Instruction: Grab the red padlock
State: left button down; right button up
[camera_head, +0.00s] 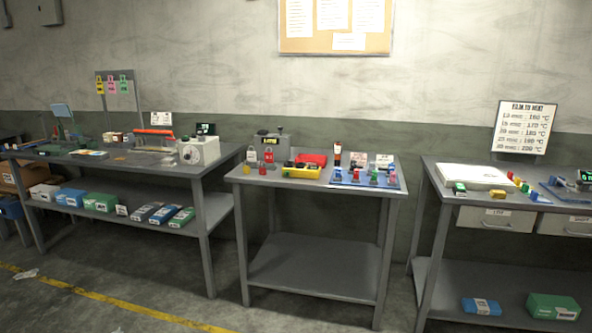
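On the middle grey table (315,182) a small red item (268,155) that looks like a padlock stands at the left, beside a similar whitish one (251,155). A second small red piece (262,169) sits just in front, nearer the table's front edge, with a yellowish one (246,169) to its left. They are too small to tell surely which is the red padlock. Neither of my grippers is in view.
Workbenches stand left (190,168) and right (440,185).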

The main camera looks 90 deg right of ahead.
aim_at(263, 171)
jog(key=z, duration=2.55)
jog(key=i+j, duration=0.15)
jog(key=i, duration=0.3)
jog(key=i+j, duration=0.15)
jog(key=i, duration=0.3)
jog(key=i+j+z, duration=0.1)
jog(key=i, duration=0.35)
jog(key=i+j, duration=0.25)
jog(key=i, duration=0.2)
